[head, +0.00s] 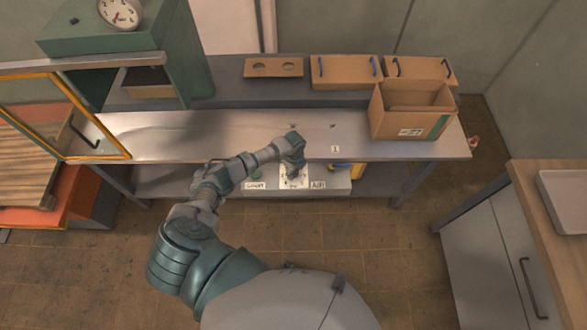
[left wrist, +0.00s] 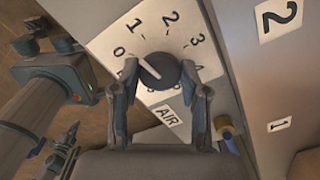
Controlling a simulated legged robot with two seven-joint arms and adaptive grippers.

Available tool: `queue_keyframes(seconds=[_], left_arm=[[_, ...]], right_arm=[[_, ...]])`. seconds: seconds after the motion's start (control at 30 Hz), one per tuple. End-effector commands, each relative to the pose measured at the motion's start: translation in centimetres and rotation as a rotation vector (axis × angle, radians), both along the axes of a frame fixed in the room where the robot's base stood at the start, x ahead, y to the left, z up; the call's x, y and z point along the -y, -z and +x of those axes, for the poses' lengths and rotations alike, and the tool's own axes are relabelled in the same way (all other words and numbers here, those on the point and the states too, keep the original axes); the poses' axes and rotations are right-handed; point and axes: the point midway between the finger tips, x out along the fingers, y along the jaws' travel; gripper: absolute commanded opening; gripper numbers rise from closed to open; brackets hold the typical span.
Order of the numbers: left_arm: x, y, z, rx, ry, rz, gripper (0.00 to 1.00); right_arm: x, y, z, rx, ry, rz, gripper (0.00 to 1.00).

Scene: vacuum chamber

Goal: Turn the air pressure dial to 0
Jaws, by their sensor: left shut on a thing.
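The air pressure dial is a dark round knob (left wrist: 172,72) on a white plate (left wrist: 190,42) numbered from 0 upward, with an AIR label (left wrist: 167,116) below it. A pale pointer line on the knob aims up and left, roughly toward the 0. My left gripper (left wrist: 166,82) has one finger on each side of the knob and is shut on it. The fingers hide some of the plate's lower marks. In the head view my left gripper (head: 292,168) reaches down to the panel (head: 335,187) below the bench top.
The metal bench (head: 220,127) carries an open cardboard box (head: 410,112) at right and a green cabinet (head: 183,50) at left. A round gauge (head: 120,13) sits on top.

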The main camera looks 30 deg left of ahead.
Motion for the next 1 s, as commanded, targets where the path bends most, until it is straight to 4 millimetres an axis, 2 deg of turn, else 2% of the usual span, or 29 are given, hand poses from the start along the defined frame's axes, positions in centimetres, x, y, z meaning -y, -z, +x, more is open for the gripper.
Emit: queue_keyframes(seconds=[0.1, 0.5, 1.0], left_arm=[[0.0, -0.2, -0.2, -0.005, -0.111, 0.002, 0.10], [0.0, -0.2, -0.1, -0.002, -0.439, 0.002, 0.10], [-0.1, -0.1, 0.1, 0.002, -0.609, 0.003, 0.10]], right_arm=[[0.0, -1.3, 0.1, 0.001, 0.000, 0.000, 0.00], [0.0, -3.8, 0.3, 0.003, 0.000, 0.000, 0.00], [0.0, -4.9, 0.3, 0.005, 0.000, 0.000, 0.00]])
